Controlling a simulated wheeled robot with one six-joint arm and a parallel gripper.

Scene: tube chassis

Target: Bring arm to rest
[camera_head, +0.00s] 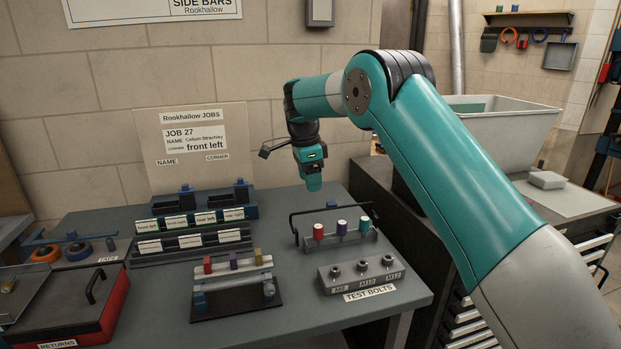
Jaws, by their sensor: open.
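My teal and grey arm reaches in from the lower right, bends at a high elbow and runs left above the bench. My gripper (313,184) hangs from its end, pointing down, above the back right of the grey bench (330,312). It is open, and I see nothing held in it. It is apart from the rack with red, purple and green pieces (340,240), which stands in front of and below it. The gap between the fingers is too small to make out clearly.
A job board (195,148) leans at the wall. Labelled racks (190,240), a stand with coloured pieces (234,283), a test bolts block (362,273) and a red returns box (100,310) occupy the bench. A grey bin (500,125) stands behind my arm.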

